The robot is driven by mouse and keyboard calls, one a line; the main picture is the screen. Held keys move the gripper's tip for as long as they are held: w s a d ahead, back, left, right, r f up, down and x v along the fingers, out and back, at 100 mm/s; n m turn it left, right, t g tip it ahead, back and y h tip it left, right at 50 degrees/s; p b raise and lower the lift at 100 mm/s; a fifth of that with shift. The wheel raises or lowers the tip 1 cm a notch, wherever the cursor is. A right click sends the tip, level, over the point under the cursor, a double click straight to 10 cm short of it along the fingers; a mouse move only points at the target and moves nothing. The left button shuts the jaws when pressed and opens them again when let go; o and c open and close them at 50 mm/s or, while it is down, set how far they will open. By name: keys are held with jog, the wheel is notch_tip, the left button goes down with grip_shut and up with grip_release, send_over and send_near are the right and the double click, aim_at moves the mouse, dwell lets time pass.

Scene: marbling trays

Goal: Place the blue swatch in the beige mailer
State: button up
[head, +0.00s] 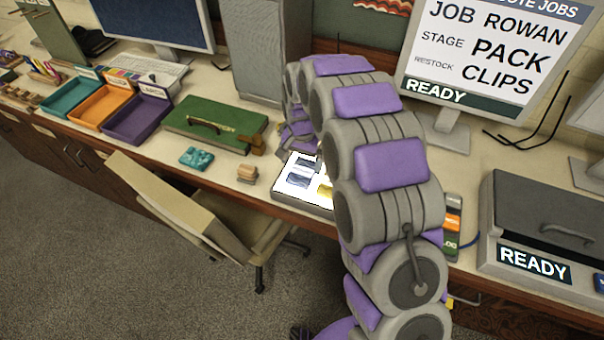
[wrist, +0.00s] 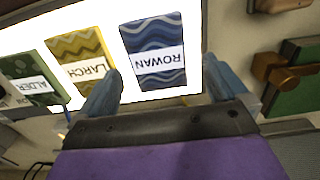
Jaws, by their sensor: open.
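The blue swatch (wrist: 152,42), wavy-patterned with a white ROWAN label, lies flat on a lit white panel in the wrist view. In the head view the swatch (head: 299,179) shows on the panel, left of my arm. My gripper (wrist: 162,68) is open and empty, its fingertips spread to either side of the swatch's near end. I cannot tell whether they touch the panel. I cannot make out a beige mailer for certain; the large beige panel by the desk looks like a chair back.
A yellow LARCH swatch (wrist: 82,58) and a green ALDER swatch (wrist: 30,80) lie beside the blue one on the light panel (head: 318,199). A green board (head: 190,120), small wooden block (head: 247,173), teal patterned piece (head: 196,158) and beige chair (head: 165,208) are to the left.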

aim_at(302, 170)
notch_tip(302, 170, down, 3)
jog(key=shift+f+b, duration=0.15)
jog(key=shift+b, duration=0.25)
jog(key=shift+s, duration=0.1)
jog(key=c, duration=1.1)
